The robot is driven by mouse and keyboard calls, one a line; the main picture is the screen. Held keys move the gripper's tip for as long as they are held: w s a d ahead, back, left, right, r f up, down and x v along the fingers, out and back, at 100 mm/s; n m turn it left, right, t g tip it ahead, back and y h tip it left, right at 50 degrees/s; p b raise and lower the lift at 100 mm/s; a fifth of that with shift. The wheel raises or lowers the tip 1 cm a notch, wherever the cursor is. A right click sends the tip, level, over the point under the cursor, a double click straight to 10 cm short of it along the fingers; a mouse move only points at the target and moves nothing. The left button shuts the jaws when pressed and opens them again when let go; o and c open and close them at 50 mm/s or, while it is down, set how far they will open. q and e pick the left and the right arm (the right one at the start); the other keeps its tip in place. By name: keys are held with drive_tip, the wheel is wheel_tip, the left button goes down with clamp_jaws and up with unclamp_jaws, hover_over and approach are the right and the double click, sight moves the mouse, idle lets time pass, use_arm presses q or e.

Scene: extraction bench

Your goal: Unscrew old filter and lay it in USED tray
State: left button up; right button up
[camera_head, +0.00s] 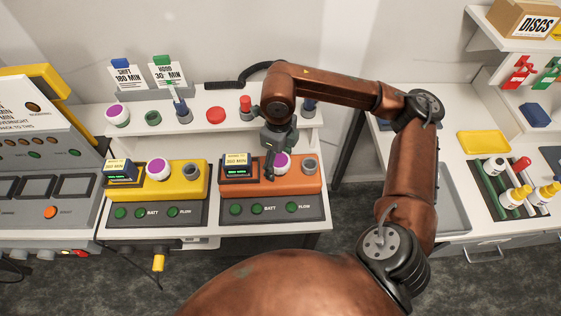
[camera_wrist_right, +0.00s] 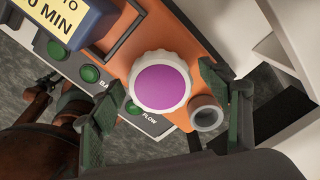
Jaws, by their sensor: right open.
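A filter with a white ribbed rim and purple top (camera_head: 282,163) sits on the orange pump unit (camera_head: 300,184). It also shows in the right wrist view (camera_wrist_right: 161,87), seated beside a grey ring-shaped port. My right gripper (camera_head: 270,165) is over the orange unit at this filter. In the wrist view its fingers (camera_wrist_right: 165,108) are spread on either side of the filter, with visible gaps. The gripper partly covers the filter in the head view. No tray with a readable USED label shows; a yellow tray (camera_head: 484,143) lies on the right bench. My left gripper is out of view.
A yellow pump unit (camera_head: 192,172) with a similar purple-topped filter (camera_head: 158,169) stands to the left. Caps and small parts line the shelf behind. A rack of bottles (camera_head: 503,190) and a grey tray (camera_head: 455,210) are on the right bench.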

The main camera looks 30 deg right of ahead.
drive_tip(key=m+p, duration=0.1)
drive_tip(key=m, duration=0.5)
drive_tip(key=shift+r+p, duration=0.1)
drive_tip(key=shift+p, duration=0.3)
drive_tip(key=m, duration=0.3)
drive_tip(key=shift+p, duration=0.35)
drive_tip(key=shift+c, duration=0.3)
drive_tip(key=c, duration=1.3)
drive_tip(key=n, duration=0.1)
drive_tip(key=n+b, duration=0.1)
drive_tip(key=n, duration=0.1)
drive_tip(key=shift+f, duration=0.25)
drive_tip(key=shift+o, duration=0.3)
drive_tip(key=shift+n+b, duration=0.35)
drive_tip(key=shift+n, duration=0.25)
drive_tip(key=shift+r, duration=0.15)
drive_tip(key=shift+c, duration=0.2)
